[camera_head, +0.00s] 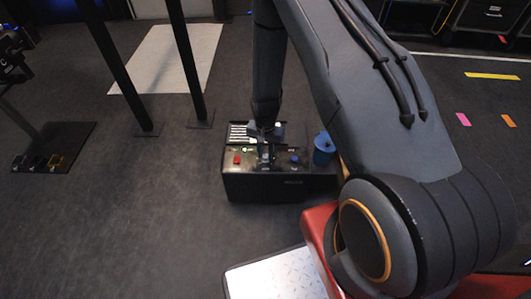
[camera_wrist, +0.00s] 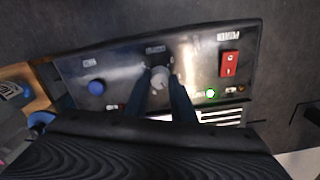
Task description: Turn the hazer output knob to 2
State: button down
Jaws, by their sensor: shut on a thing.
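The hazer (camera_head: 265,187) is a dark box on the floor with a metal control panel on top. In the wrist view its panel (camera_wrist: 123,70) shows the grey round output knob (camera_wrist: 160,77) near the middle, under a small dark label. My gripper (camera_wrist: 163,85) is shut on the knob, one finger on each side of it. In the head view my gripper (camera_head: 266,150) reaches down onto the panel, and the knob is too small to make out. The number the knob points to cannot be read.
A blue button (camera_wrist: 96,87) sits left of the knob and a red rocker switch (camera_wrist: 229,64) right of it. A green light (camera_wrist: 210,93) glows near the switch. A blue container (camera_head: 323,148) stands at the hazer's right end. Two dark posts (camera_head: 184,60) stand behind, on the left.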

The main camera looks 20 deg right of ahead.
aim_at(266, 155)
jog(key=c, duration=1.5)
grip_release()
jog(key=shift+d, duration=0.1)
jog(key=shift+r+p, duration=0.65)
jog(key=shift+r, duration=3.25)
jog(key=shift+r, duration=0.1)
